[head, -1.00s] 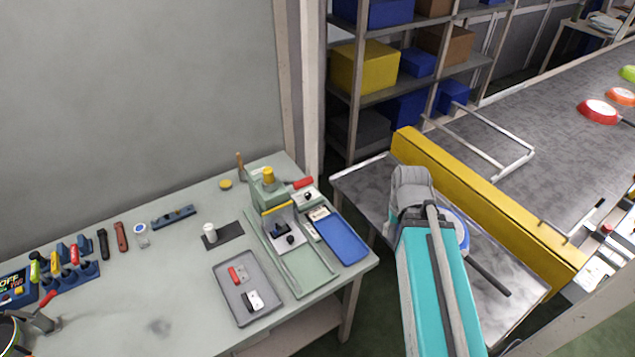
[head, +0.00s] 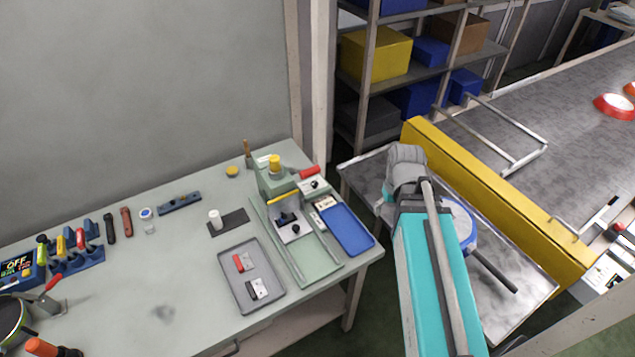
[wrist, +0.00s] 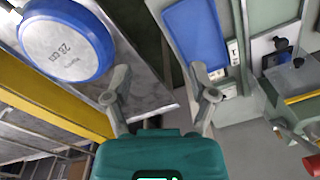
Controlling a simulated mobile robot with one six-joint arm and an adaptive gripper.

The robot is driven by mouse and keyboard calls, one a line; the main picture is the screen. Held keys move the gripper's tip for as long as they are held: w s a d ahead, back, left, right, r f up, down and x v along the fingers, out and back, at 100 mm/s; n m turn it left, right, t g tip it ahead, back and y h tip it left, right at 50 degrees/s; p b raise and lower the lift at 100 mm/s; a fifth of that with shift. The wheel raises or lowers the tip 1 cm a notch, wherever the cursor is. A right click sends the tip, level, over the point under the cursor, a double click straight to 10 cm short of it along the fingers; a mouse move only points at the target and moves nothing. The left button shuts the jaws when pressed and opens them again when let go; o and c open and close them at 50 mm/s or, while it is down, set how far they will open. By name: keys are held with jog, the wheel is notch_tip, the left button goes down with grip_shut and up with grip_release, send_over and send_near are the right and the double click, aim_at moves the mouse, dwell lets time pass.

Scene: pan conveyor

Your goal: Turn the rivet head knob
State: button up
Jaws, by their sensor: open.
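The green press-like machine (head: 268,182) stands at the right end of the workbench, with a yellow cap (head: 275,163), a red-gripped lever (head: 309,172) and small black knobs, one on a white plate at its side (head: 314,183) and one at its front (head: 296,229). I cannot tell which of these is the rivet head knob. In the wrist view the machine is at the right edge, with a dark knob (wrist: 298,62) and the red grip (wrist: 312,163). My gripper (wrist: 160,78) is open and empty, apart from the machine; my arm hides it in the head view.
A blue tray (head: 346,230) lies beside the machine; a grey tray (head: 228,276) with small parts is in front. A blue pan (wrist: 66,44) lies upside down on the metal table right of the bench. A yellow rail (head: 490,200) borders the conveyor. A floor gap separates bench and table.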

jog(key=w+a+f+n+y+b, duration=0.1)
jog(key=w+a+n+y, duration=0.1)
jog(key=w+a+n, duration=0.5)
jog(key=w+a+f+n+y+b, duration=0.1)
jog(key=w+a+n, duration=0.6)
jog(key=w, duration=0.8)
jog(key=shift+a+f+t+y+b, duration=0.25)
jog(key=shift+a+y+b, duration=0.45)
jog(key=shift+a, duration=0.45)
jog(key=b, duration=0.7)
send_near(315, 183)
jog(key=x, duration=0.3)
jog(key=shift+b+x, duration=2.95)
jog(key=shift+x, duration=0.1)
jog(key=shift+r, duration=0.1)
grip_shut()
